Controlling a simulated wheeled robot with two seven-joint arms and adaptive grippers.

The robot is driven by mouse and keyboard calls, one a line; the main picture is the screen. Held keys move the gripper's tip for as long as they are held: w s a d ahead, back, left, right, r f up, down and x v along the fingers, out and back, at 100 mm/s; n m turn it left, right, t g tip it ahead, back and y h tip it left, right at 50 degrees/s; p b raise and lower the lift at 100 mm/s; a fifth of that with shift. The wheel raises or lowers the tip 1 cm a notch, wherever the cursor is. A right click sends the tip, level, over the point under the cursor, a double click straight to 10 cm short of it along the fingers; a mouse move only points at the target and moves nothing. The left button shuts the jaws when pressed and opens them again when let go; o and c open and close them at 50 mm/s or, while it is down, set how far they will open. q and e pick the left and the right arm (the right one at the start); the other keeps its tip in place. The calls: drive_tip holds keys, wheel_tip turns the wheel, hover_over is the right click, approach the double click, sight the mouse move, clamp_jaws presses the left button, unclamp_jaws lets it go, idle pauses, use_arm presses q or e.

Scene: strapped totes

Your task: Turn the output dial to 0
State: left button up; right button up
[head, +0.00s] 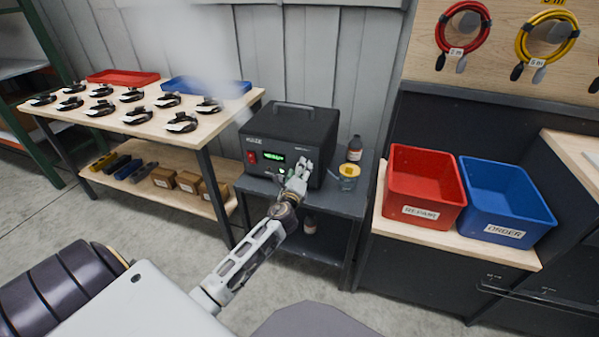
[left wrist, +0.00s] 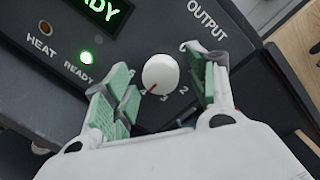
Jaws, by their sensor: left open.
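The output dial (left wrist: 160,72) is a white round knob on the black unit (head: 290,128), below the OUTPUT label in the left wrist view. Its red mark points down and left, near the 4 on the printed scale. My left gripper (left wrist: 157,64) is open, with green-padded fingers on either side of the dial, and it looks apart from it. In the head view my left gripper (head: 297,178) is at the unit's front and hides the dial. A green READY light (left wrist: 86,56) is lit. My right gripper is not in view.
The unit stands on a dark cart (head: 335,203), with a brown bottle (head: 354,150) and a yellow-topped jar (head: 348,177) at its right. A wooden table (head: 150,120) with several strapped items is at left. Red (head: 424,213) and blue (head: 507,225) totes are at right.

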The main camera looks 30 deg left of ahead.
use_arm(q)
drive_tip(key=c, duration=1)
